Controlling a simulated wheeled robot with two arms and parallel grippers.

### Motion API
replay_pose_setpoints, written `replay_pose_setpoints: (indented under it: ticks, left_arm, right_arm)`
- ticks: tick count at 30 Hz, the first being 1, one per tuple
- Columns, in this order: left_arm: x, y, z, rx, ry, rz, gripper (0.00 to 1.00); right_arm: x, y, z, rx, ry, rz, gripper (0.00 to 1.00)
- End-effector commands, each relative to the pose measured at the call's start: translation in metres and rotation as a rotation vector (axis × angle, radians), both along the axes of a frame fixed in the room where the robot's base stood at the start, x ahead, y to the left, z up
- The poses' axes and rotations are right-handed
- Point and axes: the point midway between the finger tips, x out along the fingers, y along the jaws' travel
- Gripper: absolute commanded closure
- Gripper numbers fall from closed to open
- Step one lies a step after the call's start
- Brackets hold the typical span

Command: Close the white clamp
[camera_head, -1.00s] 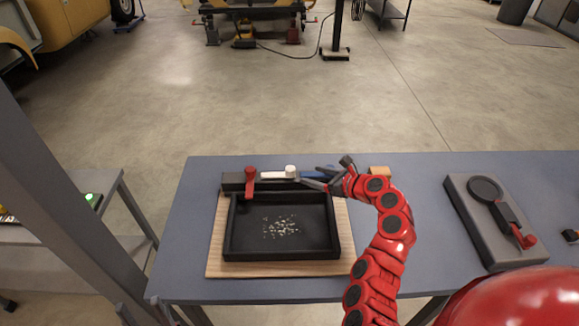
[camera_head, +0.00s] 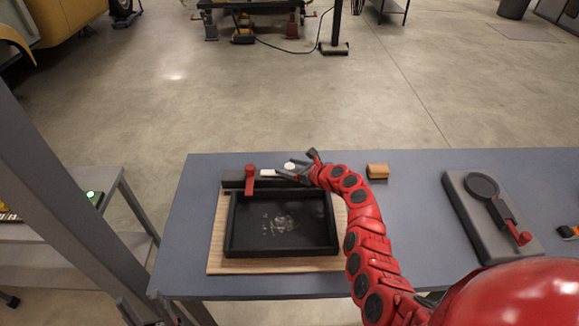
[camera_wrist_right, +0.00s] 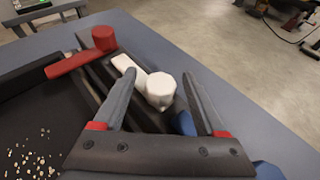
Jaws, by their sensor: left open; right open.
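The white clamp (camera_head: 268,173) is on the dark bar along the back of the black tray (camera_head: 233,225). Its lever lies along the bar, with the round knob (camera_head: 289,166) at its right end. My right gripper (camera_head: 287,172) is open at the knob. In the right wrist view, the white knob (camera_wrist_right: 160,92) stands between the spread fingers of my right gripper (camera_wrist_right: 158,88), and the white lever (camera_wrist_right: 128,66) runs past the left fingertip. I cannot tell whether a finger touches it. My left gripper (camera_head: 130,312) is at the bottom left edge, mostly cut off.
A red clamp (camera_head: 250,178) is left of the white one, its lever pointing toward the tray. A blue clamp (camera_wrist_right: 185,123) is partly hidden by my right gripper. A wooden block (camera_head: 377,171) and a grey fixture (camera_head: 470,225) with a red-tipped lever are to the right.

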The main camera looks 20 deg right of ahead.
Motion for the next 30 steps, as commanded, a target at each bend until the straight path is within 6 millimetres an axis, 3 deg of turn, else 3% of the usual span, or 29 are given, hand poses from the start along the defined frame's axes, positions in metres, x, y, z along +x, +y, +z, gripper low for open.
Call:
replay_pose_setpoints:
  ticks: [7,8,20,30]
  left_arm:
    - [0.0000,0.0000,0.0000,0.000,0.000,0.000,0.47]
    - [0.0000,0.0000,0.0000,0.000,0.000,0.000,0.47]
    - [0.0000,0.0000,0.0000,0.000,0.000,0.000,0.47]
    - [0.0000,0.0000,0.0001,0.000,0.000,0.000,0.47]
  right_arm:
    - [0.0006,0.0000,0.0003,-0.001,-0.002,-0.001,0.26]
    - [0.0005,-0.0001,0.0005,-0.001,-0.002,-0.001,0.30]
    - [0.0006,-0.0002,0.0008,-0.001,-0.002,-0.001,1.00]
    - [0.0006,-0.0003,0.0009,-0.001,-0.002,-0.001,1.00]
